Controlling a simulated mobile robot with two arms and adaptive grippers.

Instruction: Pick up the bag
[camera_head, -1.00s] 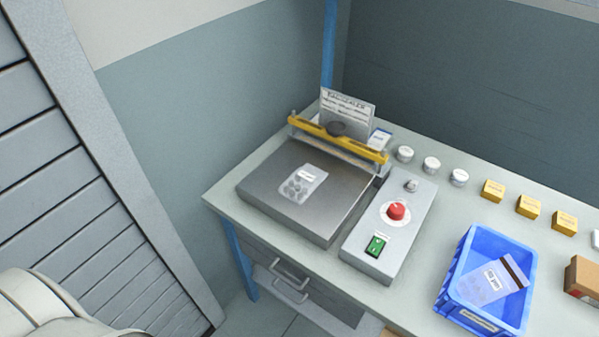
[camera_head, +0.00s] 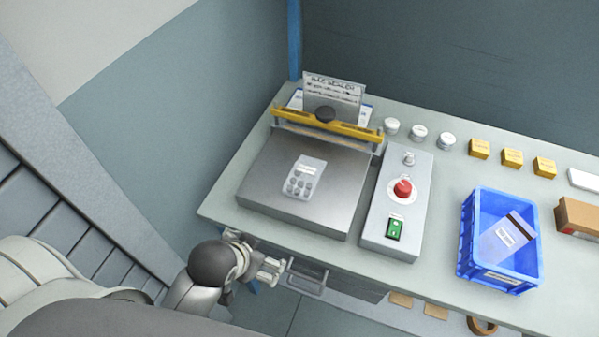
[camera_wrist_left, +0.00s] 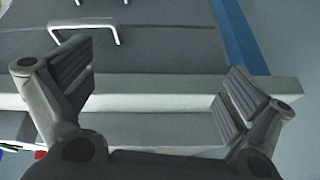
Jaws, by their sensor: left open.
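A clear bag (camera_head: 304,178) with a white label and several round dark items inside lies flat on the grey metal plate of the bag sealer (camera_head: 270,190). Another bag (camera_head: 506,240), with a dark strip and a label, lies in the blue crate (camera_head: 466,262) at the right. My left gripper (camera_head: 274,270) is in front of the bench's front edge, below and left of the sealer, apart from both bags. In the left wrist view its two fingers (camera_wrist_left: 155,100) are spread wide with nothing between them. My right gripper is not in view.
The sealer's yellow bar (camera_head: 330,124) is raised behind the plate. A control box (camera_head: 397,205) with a red knob and green switch stands beside it. White jars (camera_head: 418,133) and yellow boxes (camera_head: 512,158) line the back. Drawer handles (camera_head: 305,284) stick out under the bench.

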